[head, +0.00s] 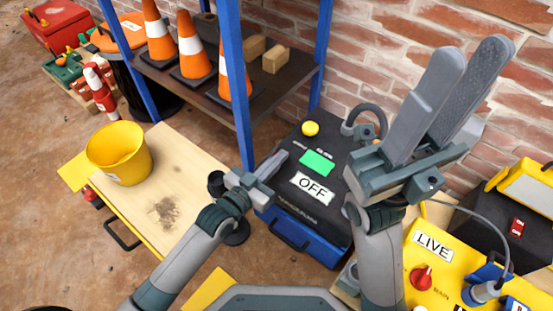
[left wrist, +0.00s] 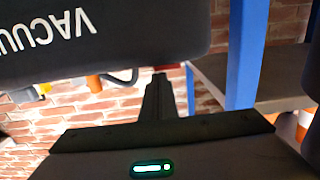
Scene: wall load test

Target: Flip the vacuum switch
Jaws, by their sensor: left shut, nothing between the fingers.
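The vacuum (head: 342,183) is a black-topped box with a blue base, standing against the brick wall in the head view. Its top carries a yellow knob (head: 310,128), a green plate (head: 317,161) and a white OFF label (head: 312,187). I cannot make out a switch lever for certain. My left gripper (head: 284,158) is shut and empty, its tips at the vacuum's left side; contact cannot be told. In the left wrist view its fingers (left wrist: 160,95) point at a dark body lettered VACUUM (left wrist: 100,35), upside down. My right gripper (head: 473,50) is open and empty, fingers upward, right of the vacuum.
A blue-posted shelf (head: 237,85) with orange cones stands just left of the vacuum. A wooden board (head: 175,180) holds a yellow bucket (head: 120,152). A yellow panel marked LIVE (head: 433,244), with a red knob, is at the lower right. A grey hose (head: 365,110) rises behind the vacuum.

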